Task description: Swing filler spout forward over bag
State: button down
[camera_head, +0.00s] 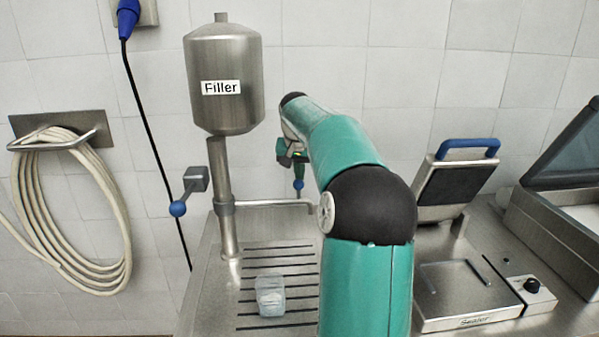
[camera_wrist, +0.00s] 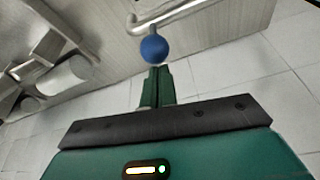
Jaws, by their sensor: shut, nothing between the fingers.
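The steel filler (camera_head: 225,85) is a labelled tank on a post (camera_head: 227,175). Its thin spout (camera_head: 265,202) runs to the right from the post, over the back of the slotted drip tray (camera_head: 255,265). A blue ball knob (camera_head: 299,184) stands on a short stem near the spout's outer end. A small clear bag (camera_head: 270,296) sits on the tray's front part, away from the spout's end. My gripper (camera_head: 296,160) is just by the knob, partly hidden by my arm. In the wrist view, my shut, empty fingers (camera_wrist: 157,84) point at the knob (camera_wrist: 154,48); whether they touch is unclear.
A second blue-knobbed lever (camera_head: 180,204) sticks out left of the post. A sealer (camera_head: 470,295) with a raised, blue-handled lid (camera_head: 455,180) stands right of my arm. A coiled hose (camera_head: 65,220) hangs on the left wall. The tiled wall (camera_head: 405,75) is close behind.

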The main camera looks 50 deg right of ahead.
dwell(0.3)
jog(key=shift+s+a+m, duration=0.5)
jog(key=shift+s+a, duration=0.1)
jog(key=shift+s, duration=0.1)
jog(key=s+a+m+g, duration=0.2)
jog(key=a+m, duration=0.3)
jog(key=a, duration=0.4)
jog(key=s+a+m+g, duration=0.1)
jog(key=s+a+m, duration=0.4)
jog(key=a, duration=0.5)
jog(key=shift+s+g+h, duration=0.2)
jog(key=shift+g+h, duration=0.1)
jog(key=shift+g, duration=0.1)
jog(key=shift+a, duration=0.2)
jog(key=shift+d, duration=0.1)
